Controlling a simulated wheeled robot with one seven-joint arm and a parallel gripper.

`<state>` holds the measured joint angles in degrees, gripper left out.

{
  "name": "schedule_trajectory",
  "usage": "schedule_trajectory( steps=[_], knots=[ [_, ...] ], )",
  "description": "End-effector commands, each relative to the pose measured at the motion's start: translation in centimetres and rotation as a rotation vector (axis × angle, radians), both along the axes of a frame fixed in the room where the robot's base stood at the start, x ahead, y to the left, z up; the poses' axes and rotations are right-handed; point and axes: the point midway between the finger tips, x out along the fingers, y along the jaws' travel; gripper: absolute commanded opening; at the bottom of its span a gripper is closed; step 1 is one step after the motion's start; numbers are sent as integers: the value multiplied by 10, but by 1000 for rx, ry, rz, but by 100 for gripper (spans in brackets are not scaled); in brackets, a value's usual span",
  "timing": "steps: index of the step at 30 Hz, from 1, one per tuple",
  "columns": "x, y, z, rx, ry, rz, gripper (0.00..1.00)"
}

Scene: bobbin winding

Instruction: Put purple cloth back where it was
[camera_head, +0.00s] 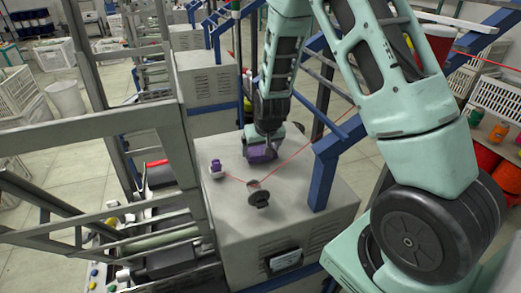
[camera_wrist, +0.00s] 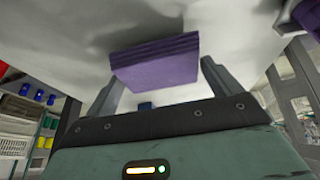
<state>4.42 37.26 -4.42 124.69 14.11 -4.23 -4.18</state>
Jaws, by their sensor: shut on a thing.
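The purple cloth (camera_head: 261,153) is a flat folded block at the back part of the light grey machine cabinet's top (camera_head: 225,200). My gripper (camera_head: 262,144) points down and is shut on the cloth. In the wrist view the cloth (camera_wrist: 157,62) shows between the two grey fingers of my gripper (camera_wrist: 160,88), close against the pale surface, with a shadow beside it. I cannot tell whether the cloth touches the surface. Part of the cloth is hidden behind the gripper.
A small purple item on a white base (camera_head: 216,169) stands left on the cabinet top. A black round fitting (camera_head: 258,196) sits near its middle. A red thread (camera_head: 292,158) runs past my gripper. A blue frame post (camera_head: 323,178) rises at the right. The front top is clear.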

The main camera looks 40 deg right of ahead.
Motion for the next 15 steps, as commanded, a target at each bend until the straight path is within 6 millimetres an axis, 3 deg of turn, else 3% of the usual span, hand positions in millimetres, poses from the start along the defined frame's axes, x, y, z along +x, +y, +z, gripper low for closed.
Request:
schedule_trajectory(
  steps=[4,15],
  knots=[
    [0,0,-13,1,1,0,57],
    [0,1,-18,1,-1,0,57]
  ],
)
